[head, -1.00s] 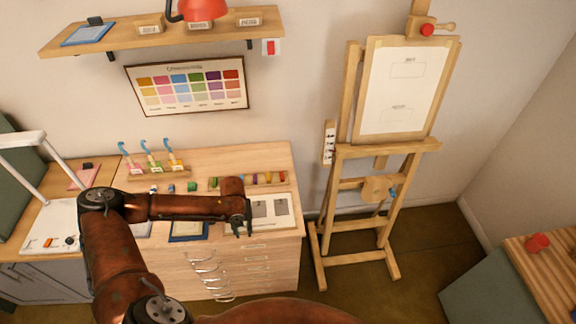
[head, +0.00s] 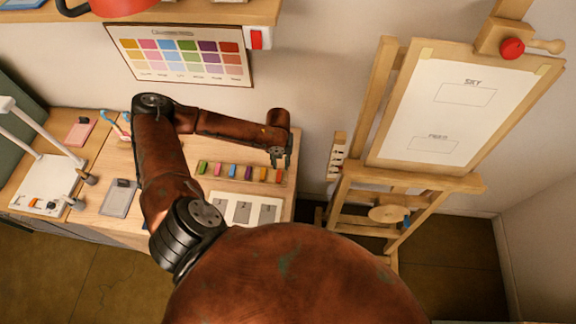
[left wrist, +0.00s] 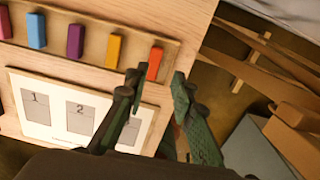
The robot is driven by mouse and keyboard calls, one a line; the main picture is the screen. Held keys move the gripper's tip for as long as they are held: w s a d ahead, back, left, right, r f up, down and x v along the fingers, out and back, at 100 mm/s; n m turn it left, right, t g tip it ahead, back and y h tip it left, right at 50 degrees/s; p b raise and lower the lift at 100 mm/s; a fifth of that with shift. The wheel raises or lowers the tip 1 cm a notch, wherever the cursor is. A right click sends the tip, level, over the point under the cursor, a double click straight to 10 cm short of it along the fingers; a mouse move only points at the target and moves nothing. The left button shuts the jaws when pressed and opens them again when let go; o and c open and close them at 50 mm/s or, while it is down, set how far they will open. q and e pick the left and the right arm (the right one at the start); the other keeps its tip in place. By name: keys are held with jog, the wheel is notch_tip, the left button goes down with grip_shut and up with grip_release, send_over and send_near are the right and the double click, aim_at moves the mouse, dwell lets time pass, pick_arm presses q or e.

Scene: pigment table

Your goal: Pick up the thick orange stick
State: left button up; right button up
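The thick orange stick (head: 278,176) lies at the right end of a row of coloured sticks in a shallow wooden tray. In the left wrist view the orange stick (left wrist: 154,63) shows just beyond my fingertips, nearer the left finger in the picture. My left gripper (head: 280,161) is over the right end of the row. In the left wrist view the gripper (left wrist: 159,82) is open, with a clear gap and nothing held between its fingers. Contact with the stick is not seen. My right gripper is not in view.
A yellow stick (left wrist: 115,49) lies beside the orange one, with purple (left wrist: 75,41) and blue sticks further left. A white card with numbered grey panels (head: 243,211) lies in front of the tray. The easel (head: 372,130) stands right of the table.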

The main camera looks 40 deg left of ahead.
aim_at(279, 175)
pick_arm(q)
jog(key=shift+s+f, duration=0.25)
jog(key=shift+f, duration=0.2)
jog(key=shift+s+a+f, duration=0.1)
jog(key=shift+s+f, duration=0.5)
jog(key=shift+s, duration=0.15)
jog(key=f, duration=0.1)
jog(key=f+p, duration=0.1)
jog(key=shift+w+f, duration=0.25)
jog(key=shift+f, duration=0.05)
jog(key=shift+w+f, duration=0.4)
jog(key=shift+f, duration=0.4)
jog(key=shift+s+a+f+p, duration=0.1)
jog(key=shift+s+f+p, duration=0.2)
jog(key=shift+s+f, duration=0.1)
jog(key=shift+w, duration=0.2)
jog(key=shift+c, duration=1.4)
grip_shut()
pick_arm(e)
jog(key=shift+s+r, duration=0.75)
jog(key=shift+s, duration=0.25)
